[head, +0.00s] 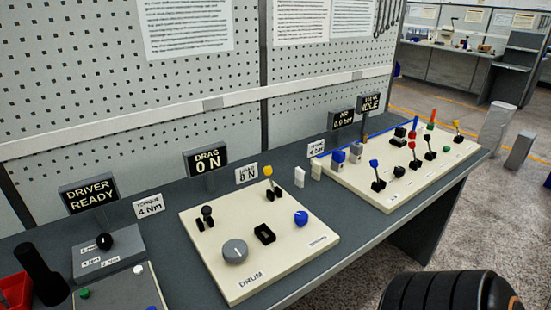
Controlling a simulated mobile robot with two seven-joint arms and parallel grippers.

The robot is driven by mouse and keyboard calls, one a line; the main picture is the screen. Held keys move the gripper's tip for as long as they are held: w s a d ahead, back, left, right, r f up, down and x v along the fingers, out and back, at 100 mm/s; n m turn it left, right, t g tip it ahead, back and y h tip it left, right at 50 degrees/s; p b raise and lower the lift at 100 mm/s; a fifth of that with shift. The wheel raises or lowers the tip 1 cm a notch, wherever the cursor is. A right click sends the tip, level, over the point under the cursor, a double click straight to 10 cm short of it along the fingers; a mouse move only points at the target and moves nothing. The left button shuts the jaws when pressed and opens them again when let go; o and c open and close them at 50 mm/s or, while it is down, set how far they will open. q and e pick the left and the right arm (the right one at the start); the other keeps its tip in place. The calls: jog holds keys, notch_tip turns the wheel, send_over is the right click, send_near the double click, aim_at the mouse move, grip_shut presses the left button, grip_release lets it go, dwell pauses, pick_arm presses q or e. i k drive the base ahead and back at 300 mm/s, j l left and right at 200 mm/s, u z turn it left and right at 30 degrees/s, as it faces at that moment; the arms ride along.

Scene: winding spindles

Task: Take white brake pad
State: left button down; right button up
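Two small upright whitish blocks stand side by side on the grey bench between the two cream panels. The left block (299,176) looks whiter, and the right block (316,170) looks slightly creamier. Either could be the white brake pad; no label on them is readable. Nothing touches or covers them. Neither gripper shows in the head view. A black ribbed rounded part at the lower right seems to be part of my own arm, with no fingers visible.
The DRUM panel (195,214), with a grey knob and levers, lies left of the blocks. A longer panel (385,203) with several coloured levers lies right. A DRAG 0 N display (206,160) stands behind. A red bin (14,291) sits far left. A pegboard backs the bench.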

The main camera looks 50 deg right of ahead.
aim_at(300, 173)
jog(key=k+l+u, duration=0.15)
jog(key=l+u, duration=0.2)
jog(key=k+l+u, duration=0.5)
jog(key=l, duration=0.25)
jog(key=k+l+u, duration=0.2)
jog(key=l, duration=0.2)
jog(key=k+l, duration=0.65)
jog(key=k+l+u, duration=0.05)
